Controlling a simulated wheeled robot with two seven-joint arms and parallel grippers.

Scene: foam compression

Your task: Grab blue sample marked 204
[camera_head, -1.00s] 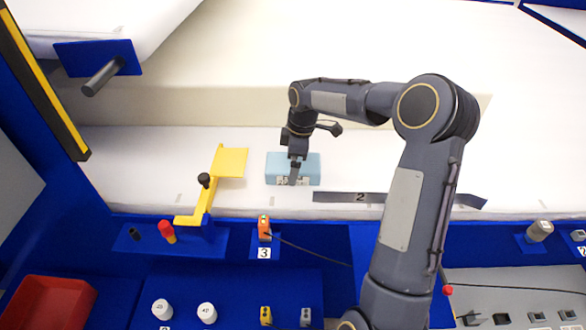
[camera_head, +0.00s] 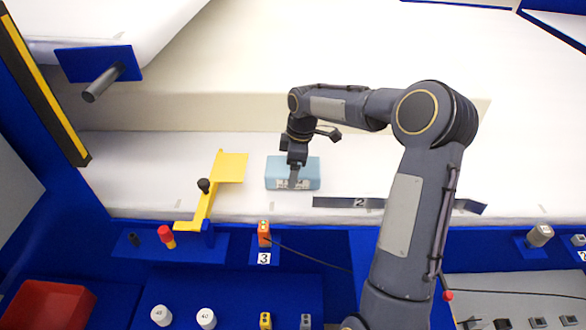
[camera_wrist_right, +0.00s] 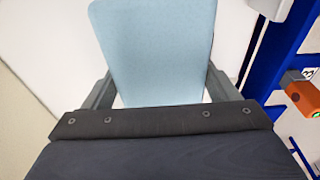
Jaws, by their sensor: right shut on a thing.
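The blue sample (camera_head: 309,173) is a light blue block on the white surface, with a dark-and-white marking on its front side that is too small to read. My right gripper (camera_head: 294,180) reaches down over it from above. In the right wrist view the blue sample (camera_wrist_right: 155,50) fills the space between the two fingers of the right gripper (camera_wrist_right: 158,88), which are shut on it. Whether it is lifted off the surface I cannot tell. My left gripper is not in view.
A yellow bracket (camera_head: 231,168) stands left of the sample. An orange device (camera_head: 264,233) marked 3 is in front, with a cable. A red bin (camera_head: 45,305) is at the lower left.

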